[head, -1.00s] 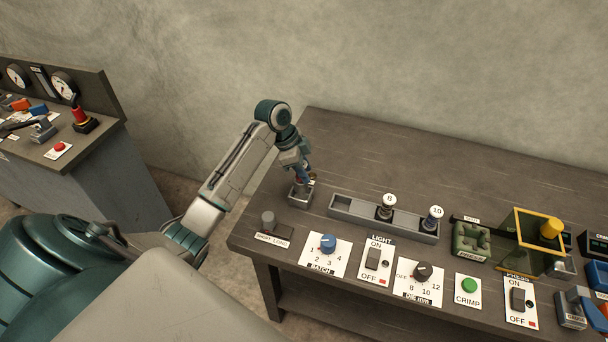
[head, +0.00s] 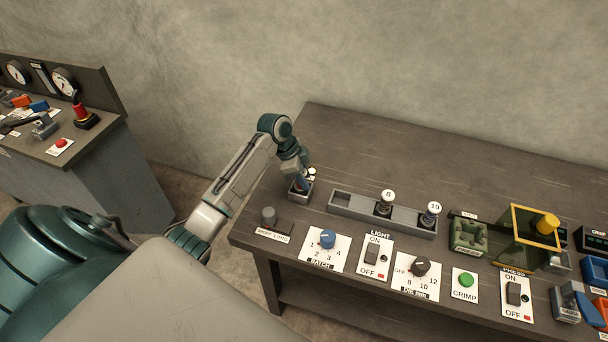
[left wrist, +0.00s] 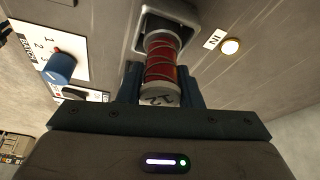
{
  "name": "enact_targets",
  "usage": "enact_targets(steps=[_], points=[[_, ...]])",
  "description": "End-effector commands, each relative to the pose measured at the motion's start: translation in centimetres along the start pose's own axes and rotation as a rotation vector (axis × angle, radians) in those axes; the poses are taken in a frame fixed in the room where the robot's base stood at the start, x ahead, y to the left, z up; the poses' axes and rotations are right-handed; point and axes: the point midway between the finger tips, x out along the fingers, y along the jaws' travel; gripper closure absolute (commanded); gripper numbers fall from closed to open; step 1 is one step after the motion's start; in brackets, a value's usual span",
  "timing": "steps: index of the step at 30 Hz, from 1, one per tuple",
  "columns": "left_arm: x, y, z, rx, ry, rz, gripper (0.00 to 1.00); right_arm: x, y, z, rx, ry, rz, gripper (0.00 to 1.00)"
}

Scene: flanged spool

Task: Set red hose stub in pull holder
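The red hose stub (left wrist: 162,62) shows in the left wrist view, banded red with a pale marked end cap towards me. Its far end is at the mouth of the grey pull holder (left wrist: 140,38); how deep it sits I cannot tell. My left gripper (left wrist: 162,88) has a blue finger on each side of the stub, appearing to touch it, shut on it. In the head view my left gripper (head: 302,184) points down over the holder (head: 296,195) at the bench's left end and hides the stub. My right gripper is not in view.
An IN lamp (left wrist: 230,46) glows beside the holder. A grey tray (head: 341,200) with spools marked 8 and 10 stands to the right. The back bench is clear.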

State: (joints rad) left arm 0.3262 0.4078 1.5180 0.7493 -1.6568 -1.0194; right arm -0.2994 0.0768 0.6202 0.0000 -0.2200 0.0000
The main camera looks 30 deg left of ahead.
Motion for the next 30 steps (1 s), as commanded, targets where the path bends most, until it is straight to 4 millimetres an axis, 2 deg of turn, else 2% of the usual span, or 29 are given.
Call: enact_targets(steps=[1, 3, 11, 16, 17, 30], points=[[0.0, 0.0, 0.0, 0.000, 0.000, 0.000, 0.59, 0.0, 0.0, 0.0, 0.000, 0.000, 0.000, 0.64], [0.0, 0.0, 0.0, 0.000, 0.000, 0.000, 0.47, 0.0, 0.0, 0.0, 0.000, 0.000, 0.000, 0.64], [-0.1, 0.0, 0.0, 0.000, 0.000, 0.000, 0.47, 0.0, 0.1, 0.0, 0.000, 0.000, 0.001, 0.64], [-1.4, 0.0, -0.6, 0.002, 0.000, -0.002, 0.47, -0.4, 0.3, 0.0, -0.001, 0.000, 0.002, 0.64], [-1.6, -0.1, -0.4, 0.002, -0.001, -0.004, 0.47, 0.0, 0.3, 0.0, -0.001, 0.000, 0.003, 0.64], [-10.7, -0.1, -0.3, 0.002, -0.001, -0.004, 0.47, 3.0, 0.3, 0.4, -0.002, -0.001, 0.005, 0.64]])
